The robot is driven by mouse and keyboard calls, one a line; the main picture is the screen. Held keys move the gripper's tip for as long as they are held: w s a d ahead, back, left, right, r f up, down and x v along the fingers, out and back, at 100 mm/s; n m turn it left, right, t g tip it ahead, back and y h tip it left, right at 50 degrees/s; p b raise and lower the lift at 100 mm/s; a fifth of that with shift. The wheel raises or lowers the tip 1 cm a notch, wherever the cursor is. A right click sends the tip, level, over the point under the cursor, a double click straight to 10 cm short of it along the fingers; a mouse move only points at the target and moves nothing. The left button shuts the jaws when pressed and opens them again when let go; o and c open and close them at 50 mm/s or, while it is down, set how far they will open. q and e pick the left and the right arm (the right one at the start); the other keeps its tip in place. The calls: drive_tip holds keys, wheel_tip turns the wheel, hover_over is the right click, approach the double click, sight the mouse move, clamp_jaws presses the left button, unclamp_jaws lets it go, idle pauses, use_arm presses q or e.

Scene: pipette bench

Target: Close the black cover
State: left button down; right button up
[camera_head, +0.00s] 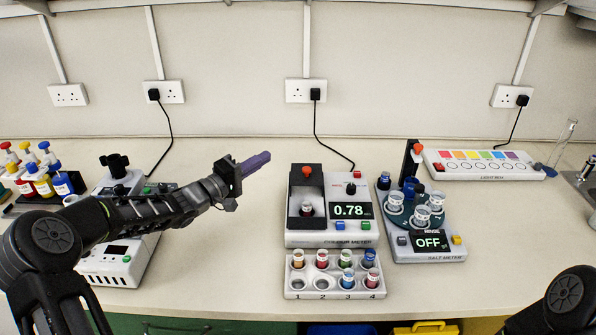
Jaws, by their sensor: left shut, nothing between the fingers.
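The black cover (299,182) with a red knob is on the colour meter (300,239), on the left of its top. It appears raised at the back of the black well, and a vial with a dark red band (306,209) shows in the well in front of it. My left gripper (262,158) has purple fingers, shut and empty. It is in the air to the left of the cover, pointing right, apart from it. My right arm shows only at the bottom right corner; its gripper is out of view.
A rack of vials (291,282) stands in front of the colour meter. The salt meter (430,254) with a carousel of cups is to the right, and a light box (484,172) behind it. Another white device (112,276) sits under my left arm. Bottles (42,185) stand far left.

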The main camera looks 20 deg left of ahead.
sight(295, 175)
use_arm(q)
drive_tip(key=f+b, duration=0.2)
drive_tip(key=f, duration=0.1)
drive_tip(key=f+b, duration=0.1)
drive_tip(key=f, duration=0.1)
drive_tip(key=shift+w+b, duration=0.25)
drive_tip(key=shift+b, duration=0.1)
use_arm(e)
drive_tip(key=f, duration=0.4)
drive_tip(key=shift+w+a+f, duration=0.15)
drive_tip(key=shift+w+f, duration=0.1)
drive_tip(key=shift+w, duration=0.15)
use_arm(q)
drive_tip(key=shift+w+d, duration=0.1)
drive_tip(key=p+x, duration=0.2)
drive_tip(key=x, duration=0.8)
drive_tip(key=shift+r, duration=0.15)
drive_tip(key=s, duration=0.1)
drive_tip(key=s+d+p, duration=0.1)
drive_tip(key=shift+s+d+f, duration=0.3)
drive_tip(key=shift+s+d, duration=0.05)
drive_tip(key=shift+s+d+f, duration=0.2)
drive_tip(key=shift+d, duration=0.15)
use_arm(e)
wheel_tip(295, 175, up, 3)
drive_tip(key=shift+s+f, duration=0.1)
drive_tip(key=shift+s, duration=0.05)
